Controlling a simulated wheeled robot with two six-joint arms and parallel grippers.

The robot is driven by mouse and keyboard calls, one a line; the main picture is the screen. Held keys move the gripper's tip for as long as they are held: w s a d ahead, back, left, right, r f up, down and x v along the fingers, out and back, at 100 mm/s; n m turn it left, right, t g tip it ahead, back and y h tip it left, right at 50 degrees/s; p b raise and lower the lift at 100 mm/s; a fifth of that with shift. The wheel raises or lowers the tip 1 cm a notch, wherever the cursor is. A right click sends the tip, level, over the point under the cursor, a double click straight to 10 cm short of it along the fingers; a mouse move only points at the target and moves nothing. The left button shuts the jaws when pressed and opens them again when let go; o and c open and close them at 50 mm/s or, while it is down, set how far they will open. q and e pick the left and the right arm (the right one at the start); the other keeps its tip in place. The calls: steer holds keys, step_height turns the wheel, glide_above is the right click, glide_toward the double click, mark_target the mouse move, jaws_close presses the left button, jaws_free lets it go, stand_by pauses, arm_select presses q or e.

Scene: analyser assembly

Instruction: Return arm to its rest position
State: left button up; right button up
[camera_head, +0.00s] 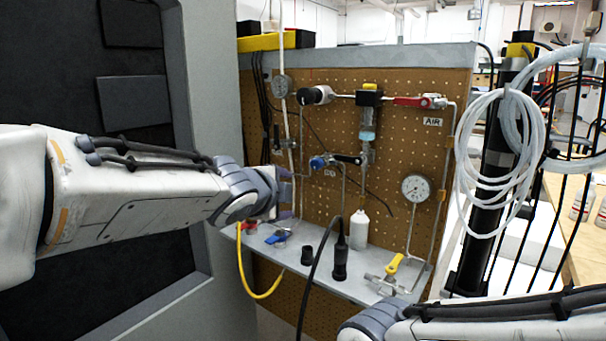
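My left arm reaches in from the left, and its wrist (250,193) is in front of the left part of the brown pegboard panel (390,130). The fingers of my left gripper are small and partly hidden behind the wrist, close to the blue-handled valve on the shelf. I cannot tell whether they are open or shut. My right arm (480,320) lies along the bottom right edge, with its wrist at the bottom centre. Its gripper fingers are outside the picture.
The panel carries a red-handled valve (415,101), a blue valve (320,162) and a gauge (416,187). A grey shelf (320,275) below holds a white bottle (359,230), dark fittings (340,258) and a yellow-handled valve (394,265). Coiled white tubing (464,150) hangs at right.

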arm_select(q)
steer(key=s+f+n+g+y, duration=0.2)
steer(key=s+f+n+g, duration=0.45)
steer(key=s+f, duration=0.75)
steer(key=s+f+n+g, duration=0.3)
steer(key=s+f, duration=0.1)
steer(key=s, duration=0.6)
steer(key=s+f+n+g, duration=0.3)
steer(key=s+f, duration=0.2)
steer(key=s, duration=0.5)
step_height(320, 180, up, 24)
steer(key=w+p, duration=0.1)
steer(key=p, duration=2.2)
steer(key=shift+w+a+y+p, duration=0.2)
steer(key=shift+a+y+p, duration=0.1)
steer(key=shift+a, duration=0.05)
